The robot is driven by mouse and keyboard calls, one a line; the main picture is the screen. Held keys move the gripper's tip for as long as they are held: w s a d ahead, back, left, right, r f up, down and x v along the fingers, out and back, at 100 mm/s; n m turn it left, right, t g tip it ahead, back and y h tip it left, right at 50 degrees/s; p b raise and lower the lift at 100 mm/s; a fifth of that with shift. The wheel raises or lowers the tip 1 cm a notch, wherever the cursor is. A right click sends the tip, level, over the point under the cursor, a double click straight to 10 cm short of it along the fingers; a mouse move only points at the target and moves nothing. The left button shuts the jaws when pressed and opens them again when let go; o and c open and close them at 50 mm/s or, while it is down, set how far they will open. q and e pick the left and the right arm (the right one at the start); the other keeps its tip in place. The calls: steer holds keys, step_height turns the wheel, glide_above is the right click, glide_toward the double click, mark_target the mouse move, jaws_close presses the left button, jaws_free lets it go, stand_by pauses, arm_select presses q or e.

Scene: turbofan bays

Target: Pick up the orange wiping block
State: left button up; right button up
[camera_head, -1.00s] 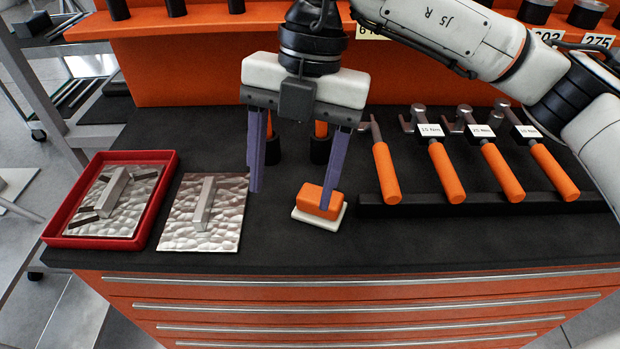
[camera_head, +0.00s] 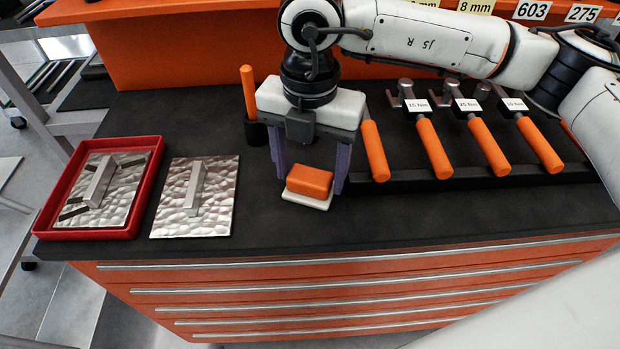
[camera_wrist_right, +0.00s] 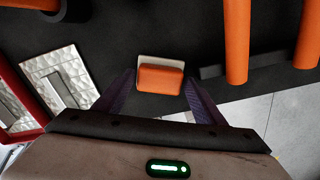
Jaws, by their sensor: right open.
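The orange wiping block (camera_head: 310,181), with a white pad (camera_head: 306,200) under it, rests on the dark worktop near its front edge. My right gripper (camera_head: 310,180) is over it, fingers pointing down. One purple finger is left of and behind the block, the other at its right. In the right wrist view the block (camera_wrist_right: 160,79) lies ahead between the open fingers of the right gripper (camera_wrist_right: 160,95), with a gap on each side. Whether the fingertips reach the worktop is hard to tell. My left gripper is not in view.
Left of the block are a hammered metal plate (camera_head: 222,211) with a bar handle and a red tray (camera_head: 47,217) holding a similar plate. An orange upright handle (camera_head: 248,92) is behind the gripper.

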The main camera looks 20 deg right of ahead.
steer(key=shift+f, duration=0.25)
steer(key=c, duration=0.9)
